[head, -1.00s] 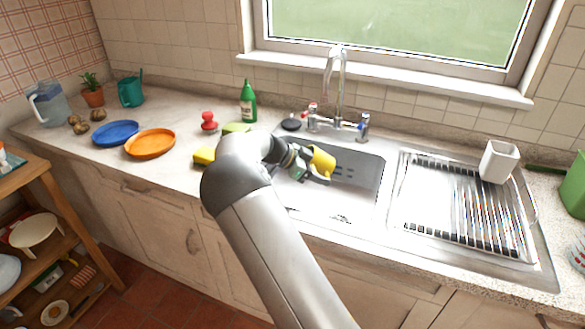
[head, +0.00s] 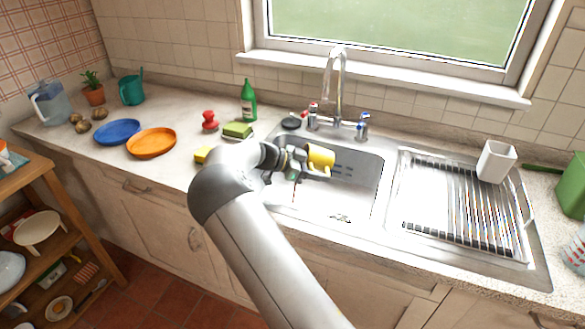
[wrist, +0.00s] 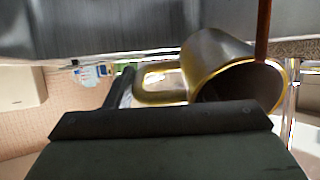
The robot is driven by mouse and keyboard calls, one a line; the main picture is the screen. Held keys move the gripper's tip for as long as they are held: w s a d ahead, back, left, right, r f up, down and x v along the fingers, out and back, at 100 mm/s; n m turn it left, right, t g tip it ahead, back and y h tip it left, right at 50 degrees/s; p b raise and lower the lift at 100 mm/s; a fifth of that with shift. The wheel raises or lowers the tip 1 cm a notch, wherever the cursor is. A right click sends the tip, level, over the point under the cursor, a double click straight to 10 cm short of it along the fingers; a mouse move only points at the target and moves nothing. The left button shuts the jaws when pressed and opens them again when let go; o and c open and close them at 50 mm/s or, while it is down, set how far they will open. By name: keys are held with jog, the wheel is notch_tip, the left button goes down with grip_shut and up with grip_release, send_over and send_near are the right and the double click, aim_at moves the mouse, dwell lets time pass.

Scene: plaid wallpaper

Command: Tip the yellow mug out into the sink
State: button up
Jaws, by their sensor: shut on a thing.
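The yellow mug (head: 321,158) is over the sink basin (head: 362,180), lying on its side in the air. My gripper (head: 304,158) is shut on it from the left. In the wrist view, which looks upside down, the mug (wrist: 215,62) shows its dark open mouth and yellow rim, with the handle to the left near a dark finger. A brown stream (wrist: 263,30) runs from the rim to the picture's top. A thin reddish streak (head: 294,192) shows below my gripper in the head view. I cannot see how much is left inside.
The tap (head: 338,85) stands behind the basin. A drying rack (head: 460,205) with a white container (head: 496,161) is on the right. A green sponge (head: 237,130), yellow block (head: 202,155), green bottle (head: 248,102) and red-handled thing (head: 209,121) stand left of the sink.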

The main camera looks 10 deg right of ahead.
aim_at(310, 167)
jog(key=shift+a+r+h+p, duration=0.1)
jog(key=shift+r+h+p, duration=0.2)
jog(key=shift+h+p, duration=0.3)
dwell(0.4)
jog(key=shift+a+f+b, duration=0.1)
jog(key=shift+b, duration=0.3)
jog(key=shift+w+a+r+h+b, duration=0.1)
jog(key=shift+a+r+h+b, duration=0.2)
jog(key=shift+a+h+b, duration=0.75)
jog(key=shift+d+r+h+b, duration=0.2)
jog(key=shift+h+b, duration=0.45)
jog(key=shift+b, duration=1.15)
jog(key=shift+a+r+h+b, duration=0.15)
jog(key=shift+r+h+b, duration=0.15)
jog(key=shift+r+b, duration=0.15)
